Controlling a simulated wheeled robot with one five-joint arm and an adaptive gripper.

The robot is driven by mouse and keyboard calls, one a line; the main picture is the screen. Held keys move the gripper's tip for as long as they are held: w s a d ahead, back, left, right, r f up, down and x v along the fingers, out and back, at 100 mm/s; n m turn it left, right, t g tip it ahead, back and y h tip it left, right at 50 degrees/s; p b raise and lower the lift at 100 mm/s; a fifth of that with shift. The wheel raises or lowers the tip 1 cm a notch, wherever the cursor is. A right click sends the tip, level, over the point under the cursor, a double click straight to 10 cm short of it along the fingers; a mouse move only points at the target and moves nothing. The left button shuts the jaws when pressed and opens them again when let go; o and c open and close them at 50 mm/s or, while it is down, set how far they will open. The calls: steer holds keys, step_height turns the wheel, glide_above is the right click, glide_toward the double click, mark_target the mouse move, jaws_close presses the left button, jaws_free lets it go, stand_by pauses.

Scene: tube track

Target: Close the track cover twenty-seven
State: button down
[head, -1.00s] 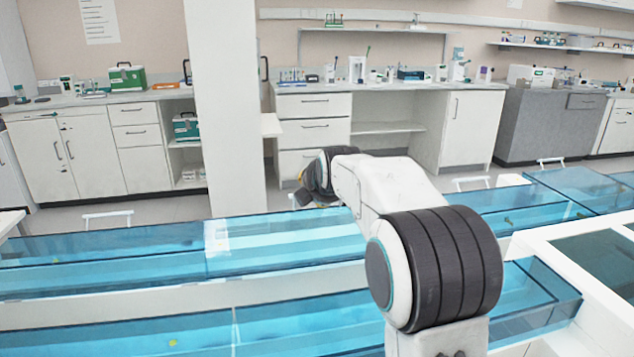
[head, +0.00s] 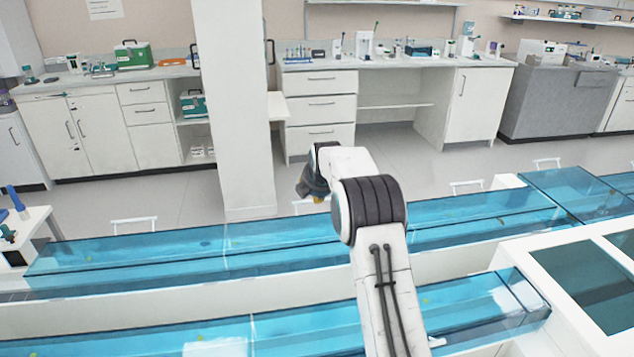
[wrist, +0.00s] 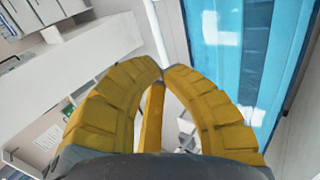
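Long blue see-through track covers (head: 290,235) lie over the white tracks, with thin white handles along their far edge. I cannot read any number, so I cannot tell which is cover twenty-seven. My gripper (head: 318,198) is at the far edge of the far row, left of the arm, pointing down. In the wrist view, the yellow fingers of my gripper (wrist: 162,72) come together at their tips, with a white handle bar (wrist: 155,30) running in between them. A blue cover (wrist: 225,50) lies to the right of the fingers. The grip itself is partly hidden.
A white pillar (head: 243,130) stands behind the far row. Other handles (head: 134,224) stick out on both sides of my gripper. A near row of blue covers (head: 290,330) lies in front. The floor (head: 400,160) before the cabinets is clear.

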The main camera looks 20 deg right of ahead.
steer(key=w+f+p, duration=0.2)
steer(key=w, duration=0.1)
steer(key=w+d+f+p, duration=0.1)
steer(key=w, duration=0.1)
steer(key=shift+f, duration=0.3)
steer(key=shift+p+x, duration=0.35)
steer(key=shift+x, duration=0.5)
steer(key=shift+f, duration=0.15)
step_height(320, 180, up, 14)
glide_above(312, 201)
steer(key=s, duration=0.2)
steer(key=shift+w+a+p, duration=0.15)
steer(key=shift+w+p, duration=0.05)
steer(key=shift+p, duration=0.25)
